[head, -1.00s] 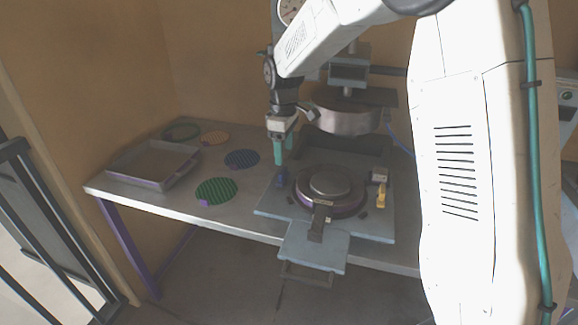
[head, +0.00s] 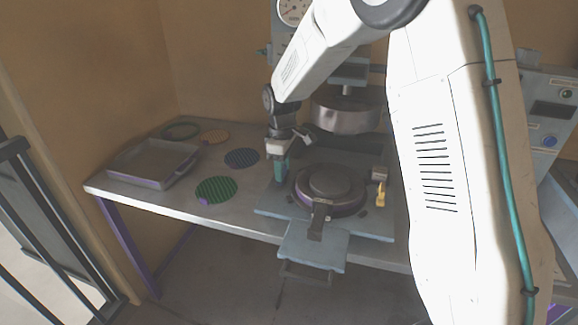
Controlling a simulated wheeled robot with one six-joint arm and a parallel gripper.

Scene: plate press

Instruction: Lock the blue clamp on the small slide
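My gripper (head: 281,180) points down at the left side of the press, its teal fingers over the spot of the blue clamp. The fingers and the clamp overlap in this view, so the clamp is almost wholly hidden, and I cannot tell whether they touch or whether the fingers are open or shut. The small slide (head: 313,243) is a blue-grey plate with a front handle, jutting out past the table edge. A round dark mould (head: 329,189) with a front latch sits behind it on the press base. A yellow clamp (head: 381,194) stands upright at the right.
The round metal press head (head: 345,116) hangs above and behind the mould, close to my gripper's right. On the table's left are a grey tray (head: 148,181), a green disc (head: 216,190), a blue disc (head: 242,158) and an orange disc (head: 215,137). A control box (head: 550,115) stands at the right.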

